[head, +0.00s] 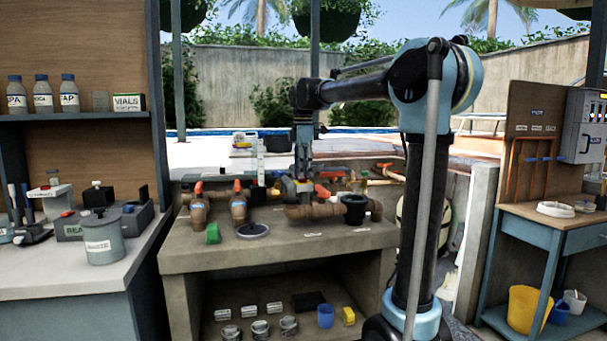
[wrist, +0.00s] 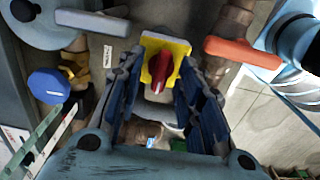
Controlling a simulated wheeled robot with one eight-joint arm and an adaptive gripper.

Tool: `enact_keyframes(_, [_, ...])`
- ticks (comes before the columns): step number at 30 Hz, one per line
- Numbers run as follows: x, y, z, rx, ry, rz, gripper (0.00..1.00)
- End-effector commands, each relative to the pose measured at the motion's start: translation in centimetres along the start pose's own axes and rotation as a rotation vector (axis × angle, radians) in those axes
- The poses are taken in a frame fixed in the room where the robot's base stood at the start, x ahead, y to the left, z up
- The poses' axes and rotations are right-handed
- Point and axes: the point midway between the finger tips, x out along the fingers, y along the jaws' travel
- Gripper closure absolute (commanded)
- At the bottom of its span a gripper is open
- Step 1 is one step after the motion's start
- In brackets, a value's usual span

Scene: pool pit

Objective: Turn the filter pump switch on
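A red rotary knob (wrist: 163,68) on a yellow plate (wrist: 180,47) shows in the wrist view and looks like the pump switch; its label is not readable. The knob's handle is tilted slightly from upright in the picture. My gripper (wrist: 160,88) is open, with its blue-grey fingers on the left and right of the knob. I see gaps between the fingers and the knob; contact is not visible. In the head view my gripper (head: 303,178) points down over the pipework on the concrete bench (head: 290,250), and the switch is mostly hidden there.
An orange-red valve handle (wrist: 243,52), a grey handle (wrist: 90,21) and a blue knob (wrist: 48,85) surround the switch. A black pipe fitting (head: 355,208) stands to the right on the bench. A green item (head: 212,233) lies at the front left. The bench's front is mostly clear.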

Motion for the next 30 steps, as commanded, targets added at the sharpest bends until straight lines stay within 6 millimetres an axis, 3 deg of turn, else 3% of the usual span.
enact_keyframes(11, [0.59, -0.01, 0.00, 0.000, 0.000, 0.000, 0.67])
enact_keyframes(16, [0.57, 0.00, -0.01, 0.000, 0.000, 0.000, 1.00])
enact_keyframes(30, [0.52, 0.14, -0.01, 0.055, 0.000, 0.003, 1.00])
